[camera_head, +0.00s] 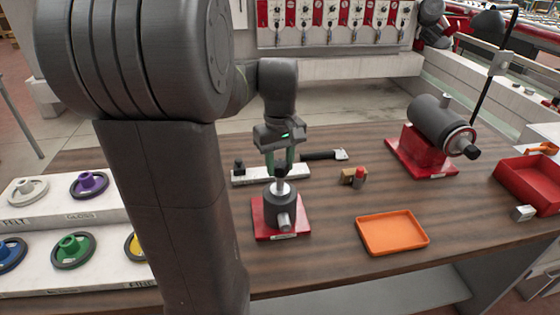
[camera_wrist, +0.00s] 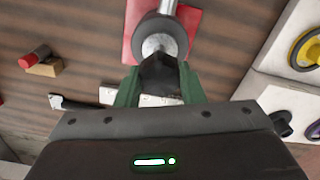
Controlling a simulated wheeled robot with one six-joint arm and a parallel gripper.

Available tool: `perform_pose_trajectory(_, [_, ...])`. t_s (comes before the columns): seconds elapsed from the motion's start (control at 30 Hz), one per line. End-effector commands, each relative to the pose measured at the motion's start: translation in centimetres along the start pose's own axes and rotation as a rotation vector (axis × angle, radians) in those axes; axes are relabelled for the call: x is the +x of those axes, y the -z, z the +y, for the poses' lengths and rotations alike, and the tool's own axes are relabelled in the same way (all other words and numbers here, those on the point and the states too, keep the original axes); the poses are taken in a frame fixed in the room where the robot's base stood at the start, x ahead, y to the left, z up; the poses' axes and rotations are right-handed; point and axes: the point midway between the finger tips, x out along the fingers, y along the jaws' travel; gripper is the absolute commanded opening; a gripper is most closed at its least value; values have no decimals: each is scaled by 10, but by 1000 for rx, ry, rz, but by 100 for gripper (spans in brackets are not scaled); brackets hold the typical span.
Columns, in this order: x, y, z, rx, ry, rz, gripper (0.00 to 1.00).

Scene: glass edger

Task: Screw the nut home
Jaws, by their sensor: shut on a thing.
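My gripper (camera_head: 280,171) points down over the dark cylindrical fixture (camera_head: 283,202) on its red base plate (camera_head: 259,226). Its green fingers are shut on a dark nut (camera_wrist: 160,73). The nut sits at the top of the fixture's pale metal spindle (camera_head: 282,188), in line with it as far as I can see. I cannot tell how far the thread is engaged. In the wrist view the fixture (camera_wrist: 160,28) lies just beyond the fingertips, and the nut partly hides the spindle.
A white holder (camera_head: 262,175) with a black knob stands behind the fixture. A black-handled tool (camera_head: 320,155) and a red-topped block (camera_head: 354,176) lie to its right. An orange tray (camera_head: 392,232), a red motor stand (camera_head: 420,150) and a red bin (camera_head: 530,184) stand further right. Coloured wheels (camera_head: 72,248) sit left.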

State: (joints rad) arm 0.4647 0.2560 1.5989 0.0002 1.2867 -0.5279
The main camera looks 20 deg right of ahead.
Motion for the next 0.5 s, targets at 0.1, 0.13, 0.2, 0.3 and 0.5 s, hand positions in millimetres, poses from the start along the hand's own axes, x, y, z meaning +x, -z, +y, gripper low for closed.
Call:
perform_pose_trajectory(0.1, [-2, 0, 0, 130, 0, 1, 11])
perform_pose_trajectory(0.13, [-2, 0, 0, 164, 0, 0, 11])
perform_pose_trajectory(0.2, [-2, 0, 0, 243, 0, 0, 11])
perform_pose_trajectory(0.3, [-2, 0, 0, 355, 0, 0, 11])
perform_pose_trajectory(0.5, [-2, 0, 0, 578, 0, 0, 11])
